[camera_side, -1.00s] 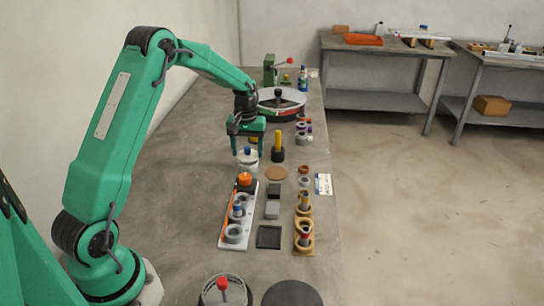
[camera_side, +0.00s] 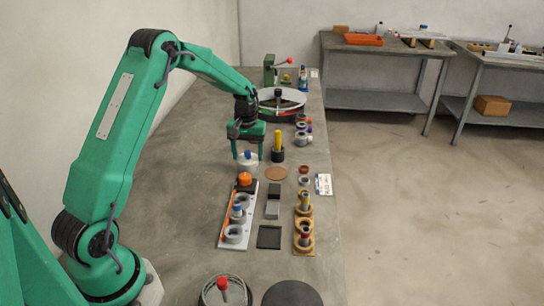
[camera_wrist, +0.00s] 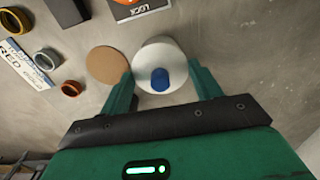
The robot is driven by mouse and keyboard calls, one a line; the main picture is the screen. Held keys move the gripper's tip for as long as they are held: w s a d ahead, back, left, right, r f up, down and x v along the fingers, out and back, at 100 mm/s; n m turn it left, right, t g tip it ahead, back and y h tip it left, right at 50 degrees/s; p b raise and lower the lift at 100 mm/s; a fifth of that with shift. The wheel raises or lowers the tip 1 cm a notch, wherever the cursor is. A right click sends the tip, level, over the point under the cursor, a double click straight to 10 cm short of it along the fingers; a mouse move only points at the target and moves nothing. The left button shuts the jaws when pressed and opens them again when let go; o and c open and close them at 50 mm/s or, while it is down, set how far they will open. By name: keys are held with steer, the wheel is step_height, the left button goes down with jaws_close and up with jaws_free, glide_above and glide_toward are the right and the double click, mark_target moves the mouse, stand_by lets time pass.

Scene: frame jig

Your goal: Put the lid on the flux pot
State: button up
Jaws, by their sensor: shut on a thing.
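The white round lid with a blue knob (camera_wrist: 174,58) is between the two green fingers of my gripper (camera_wrist: 163,88) in the wrist view. In the side view my gripper (camera_side: 248,156) is low, with its fingers at either side of the lid. The white flux pot (camera_side: 247,167) stands on the bench right below the fingers. The lid is at the top of the pot; I cannot tell whether it rests fully on the rim. The lid hides the inside of the pot.
A brown cork disc (camera_side: 276,173) lies on the bench beside the pot, also in the wrist view (camera_wrist: 107,64). A black holder with a yellow part (camera_side: 278,148) stands close on the right. A white rack (camera_side: 237,220) with an orange-topped piece is in front.

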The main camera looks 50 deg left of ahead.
steer(key=o, duration=1.1)
steer(key=shift+c, duration=0.2)
steer(key=shift+o, duration=0.8)
steer(key=shift+r, duration=0.2)
steer(key=shift+r, duration=0.55)
steer(key=shift+r, duration=0.1)
steer(key=shift+r, duration=3.4)
